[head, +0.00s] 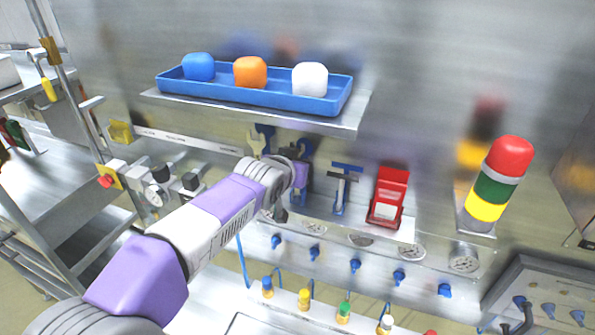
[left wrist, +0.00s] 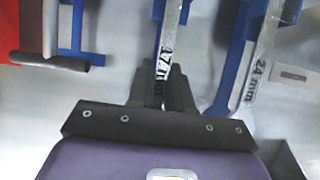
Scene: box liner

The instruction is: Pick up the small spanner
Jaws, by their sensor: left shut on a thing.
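The small spanner (left wrist: 172,40), a silver bar marked "17 mm", stands upright against its blue holder in the left wrist view. My left gripper (left wrist: 160,98) is shut on its handle. In the head view my left gripper (head: 298,176) is at the wall below the shelf, and the small spanner is mostly hidden there by the wrist and gripper. A larger spanner (left wrist: 262,50), marked "24 mm", hangs in a blue holder beside it; its open jaw (head: 257,142) shows left of the gripper in the head view. My right gripper is not in view.
Right of the gripper hang a T-shaped tool (head: 341,188) and a red holder (head: 388,195). Above is a shelf with a blue tray (head: 215,92) of coloured blocks. Gauges and blue valves (head: 355,265) lie below. A signal light (head: 497,185) stands at right.

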